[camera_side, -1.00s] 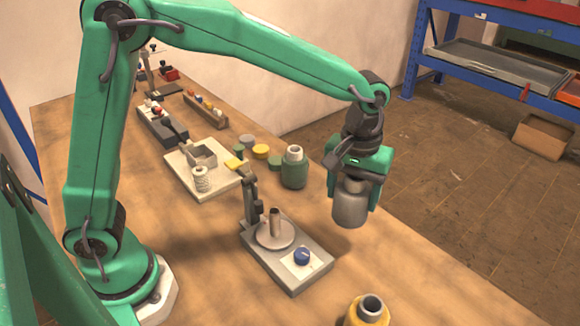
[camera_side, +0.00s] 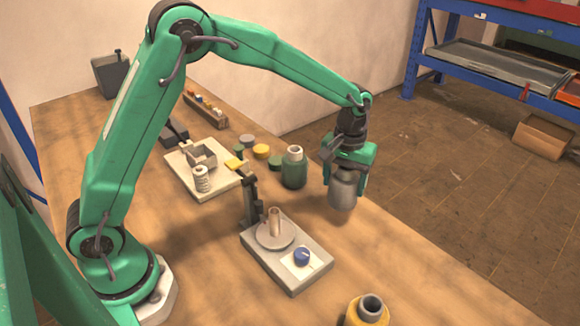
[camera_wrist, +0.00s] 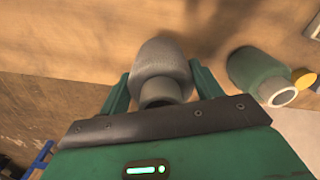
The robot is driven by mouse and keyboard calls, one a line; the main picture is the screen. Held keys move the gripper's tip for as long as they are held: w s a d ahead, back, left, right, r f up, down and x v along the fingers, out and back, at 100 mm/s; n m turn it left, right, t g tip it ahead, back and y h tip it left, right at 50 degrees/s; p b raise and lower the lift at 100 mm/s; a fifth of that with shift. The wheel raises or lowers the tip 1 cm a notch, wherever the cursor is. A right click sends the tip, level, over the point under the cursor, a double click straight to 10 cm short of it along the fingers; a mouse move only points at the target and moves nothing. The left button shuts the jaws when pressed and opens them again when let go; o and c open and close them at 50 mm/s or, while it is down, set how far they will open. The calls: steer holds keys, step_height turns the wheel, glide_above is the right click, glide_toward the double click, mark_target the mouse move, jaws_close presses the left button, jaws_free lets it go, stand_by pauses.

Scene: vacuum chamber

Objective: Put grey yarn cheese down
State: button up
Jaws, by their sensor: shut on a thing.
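My gripper (camera_side: 345,176) is shut on the grey yarn cheese (camera_side: 342,193) and holds it upright near the table's far right edge. In the wrist view the grey yarn cheese (camera_wrist: 160,70) sits between the two green fingers of my gripper (camera_wrist: 160,82), its tube end towards the camera. In the side view its lower end is close to the wooden table (camera_side: 400,270); I cannot tell whether it touches. A green yarn cheese (camera_side: 294,170) stands to its left, apart from it; it also shows at the right in the wrist view (camera_wrist: 258,75).
A device with an upright spindle and blue knob (camera_side: 302,256) stands left of and nearer than my gripper. A yellow yarn cheese (camera_side: 367,311) stands at the front. A pale board (camera_side: 190,180) with a thread spool lies further left. The table right of the device is clear.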

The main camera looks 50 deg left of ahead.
steer(key=shift+w+a+f, duration=0.1)
steer(key=shift+f, duration=1)
steer(key=shift+w+a+f, duration=0.1)
steer(key=shift+f, duration=0.95)
steer(key=shift+f, duration=0.15)
steer(key=o, duration=1)
steer(key=shift+o, duration=0.2)
step_height(320, 180, up, 12)
steer(key=shift+r, duration=0.2)
steer(key=shift+s, duration=0.1)
